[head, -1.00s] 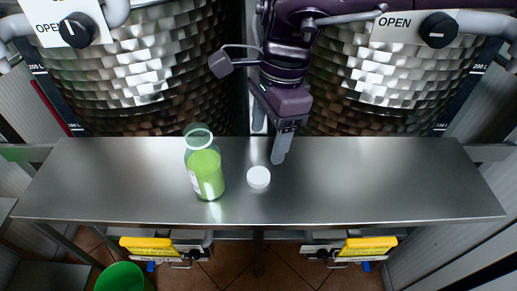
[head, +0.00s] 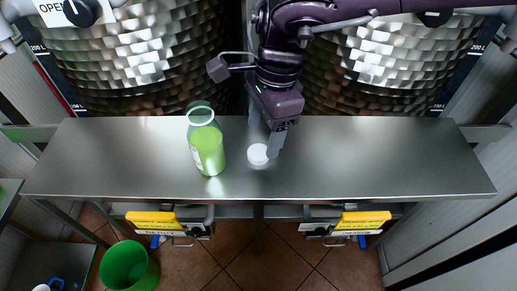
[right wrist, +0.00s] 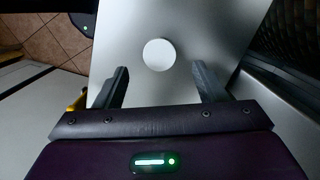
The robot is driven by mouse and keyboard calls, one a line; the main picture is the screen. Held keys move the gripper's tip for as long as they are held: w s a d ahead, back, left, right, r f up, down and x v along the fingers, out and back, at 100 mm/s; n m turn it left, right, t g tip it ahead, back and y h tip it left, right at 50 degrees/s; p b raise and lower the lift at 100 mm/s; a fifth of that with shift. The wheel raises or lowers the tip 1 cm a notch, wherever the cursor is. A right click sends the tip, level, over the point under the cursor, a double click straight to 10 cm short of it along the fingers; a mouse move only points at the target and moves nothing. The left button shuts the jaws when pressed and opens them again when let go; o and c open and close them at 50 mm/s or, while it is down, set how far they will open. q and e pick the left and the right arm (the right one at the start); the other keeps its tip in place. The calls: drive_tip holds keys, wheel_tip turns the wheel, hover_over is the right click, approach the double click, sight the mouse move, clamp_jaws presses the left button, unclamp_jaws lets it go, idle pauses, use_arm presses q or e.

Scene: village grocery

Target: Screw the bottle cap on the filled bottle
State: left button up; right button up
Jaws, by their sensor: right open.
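The bottle (head: 207,148) stands upright on the steel table (head: 350,160), open at the top, with green contents. The white round cap (head: 257,155) lies flat on the table just to the bottle's right. It also shows in the right wrist view (right wrist: 159,54), beyond the fingertips and between their lines. My right gripper (head: 264,138) is open and empty, low over the table right at the cap. In the right wrist view its two fingers (right wrist: 162,82) are spread wide apart. My left gripper is not in view.
Two large hammered-metal tanks (head: 130,60) stand behind the table. The table is clear to the right and far left. Yellow-handled items (head: 362,220) hang under the front edge. A green bucket (head: 128,266) stands on the floor at front left.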

drive_tip(key=f, duration=0.1)
drive_tip(key=f+p, duration=0.1)
drive_tip(key=f, duration=0.1)
drive_tip(key=shift+s+a+f, duration=0.15)
drive_tip(key=shift+a+f, duration=0.15)
drive_tip(key=shift+f, duration=0.05)
drive_tip(key=shift+a+f, duration=0.1)
drive_tip(key=shift+f, duration=0.2)
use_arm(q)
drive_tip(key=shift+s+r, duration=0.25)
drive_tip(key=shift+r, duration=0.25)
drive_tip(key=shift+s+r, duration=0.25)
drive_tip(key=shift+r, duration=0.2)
use_arm(e)
drive_tip(key=c, duration=1)
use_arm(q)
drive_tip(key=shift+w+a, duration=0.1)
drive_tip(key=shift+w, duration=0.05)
use_arm(e)
drive_tip(key=shift+c, duration=0.3)
drive_tip(key=shift+r, duration=0.15)
wheel_tip(320, 180, up, 9)
drive_tip(key=b, duration=0.2)
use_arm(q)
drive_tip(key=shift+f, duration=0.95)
use_arm(e)
wheel_tip(320, 180, up, 11)
hover_over(258, 152)
drive_tip(key=shift+d, duration=0.2)
